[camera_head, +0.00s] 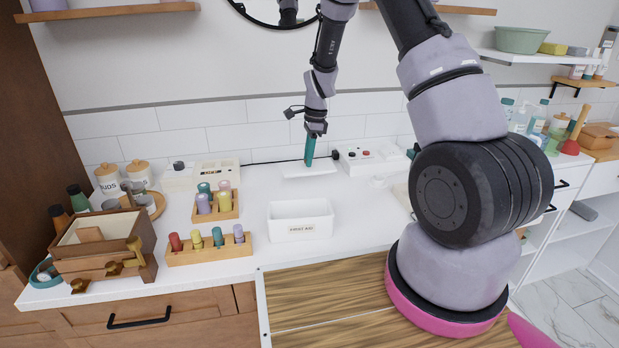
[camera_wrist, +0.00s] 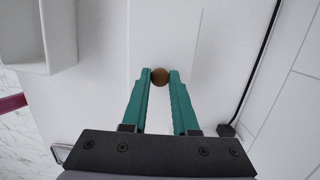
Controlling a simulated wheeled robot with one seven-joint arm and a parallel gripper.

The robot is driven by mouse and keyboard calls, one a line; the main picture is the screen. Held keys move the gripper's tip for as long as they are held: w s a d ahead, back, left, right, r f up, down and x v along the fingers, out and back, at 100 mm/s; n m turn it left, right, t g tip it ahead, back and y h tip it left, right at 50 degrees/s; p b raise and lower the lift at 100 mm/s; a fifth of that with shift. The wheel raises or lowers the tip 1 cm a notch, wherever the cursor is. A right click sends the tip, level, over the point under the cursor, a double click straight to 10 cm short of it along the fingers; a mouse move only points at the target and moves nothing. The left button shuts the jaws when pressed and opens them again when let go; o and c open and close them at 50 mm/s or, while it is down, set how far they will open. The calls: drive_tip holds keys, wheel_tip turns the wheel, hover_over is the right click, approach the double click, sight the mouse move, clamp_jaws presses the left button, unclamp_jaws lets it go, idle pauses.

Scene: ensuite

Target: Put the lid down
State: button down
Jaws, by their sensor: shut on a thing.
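The lid (camera_head: 309,172) is a flat white rectangular panel, behind the open white box (camera_head: 300,232) on the counter. In the wrist view the lid (camera_wrist: 165,35) shows as a pale panel with a round brown knob (camera_wrist: 160,77). My gripper (camera_head: 309,162) points down over the lid. In the wrist view its teal fingers (camera_wrist: 160,78) are shut on the knob. The lid is level and at or close above the white counter; I cannot tell whether it touches.
Wooden racks with coloured pegs (camera_head: 210,248) stand left of the box. A white switch panel (camera_head: 370,158) lies right of the lid, and a pale case (camera_head: 200,174) lies to the left. A black cable (camera_wrist: 262,65) runs along the wall. Bare counter lies between lid and box.

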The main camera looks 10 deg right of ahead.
sight(308, 173)
drive_tip(key=shift+f, duration=3.25)
drive_tip(key=c, duration=0.7)
unclamp_jaws()
drive_tip(key=shift+f, duration=0.15)
